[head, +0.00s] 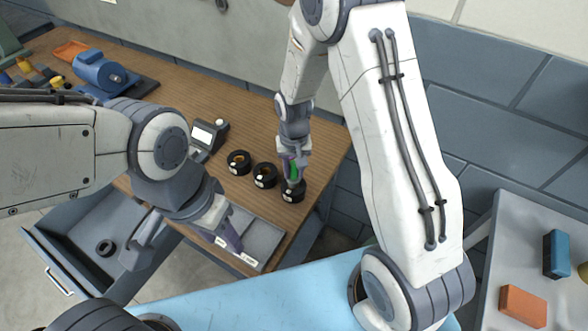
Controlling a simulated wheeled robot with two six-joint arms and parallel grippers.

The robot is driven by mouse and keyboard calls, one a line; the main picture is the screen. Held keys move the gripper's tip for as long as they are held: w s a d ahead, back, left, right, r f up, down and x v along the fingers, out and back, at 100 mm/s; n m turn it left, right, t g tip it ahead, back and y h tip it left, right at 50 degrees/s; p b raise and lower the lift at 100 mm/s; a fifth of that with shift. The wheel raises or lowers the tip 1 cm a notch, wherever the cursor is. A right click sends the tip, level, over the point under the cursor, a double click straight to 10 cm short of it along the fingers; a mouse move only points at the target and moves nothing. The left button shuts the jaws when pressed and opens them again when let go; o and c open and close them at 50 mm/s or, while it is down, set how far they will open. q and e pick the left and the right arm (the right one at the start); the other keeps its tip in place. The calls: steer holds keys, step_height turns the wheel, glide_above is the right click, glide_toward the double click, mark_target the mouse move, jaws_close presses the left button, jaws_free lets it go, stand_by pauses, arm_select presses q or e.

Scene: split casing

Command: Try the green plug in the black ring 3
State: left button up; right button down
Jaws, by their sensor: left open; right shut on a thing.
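Three black rings with small white marks stand in a slanting row on the wooden bench: the left one (239,163), the middle one (264,176) and the right-end one (293,192). I cannot read their numbers. My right gripper (293,173) points down over the right-end ring and is shut on the green plug (293,170). The plug is upright, its lower end at the ring's opening; I cannot tell how far in it sits. My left gripper (232,240) is open, with purple fingers, over the grey tray (264,238) at the bench's front edge.
A grey device with a screen (203,135) stands left of the rings. A blue motor (100,70) is at the back left. A side table (540,215) holds blue and orange blocks.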

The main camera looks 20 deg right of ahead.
steer(key=shift+f, duration=0.4)
steer(key=shift+r, duration=0.25)
stand_by(0.7)
steer(key=shift+r+p, duration=0.7)
steer(key=shift+r, duration=0.15)
steer(key=shift+r+p, duration=1.7)
steer(key=shift+r, duration=0.35)
steer(key=shift+f, duration=0.1)
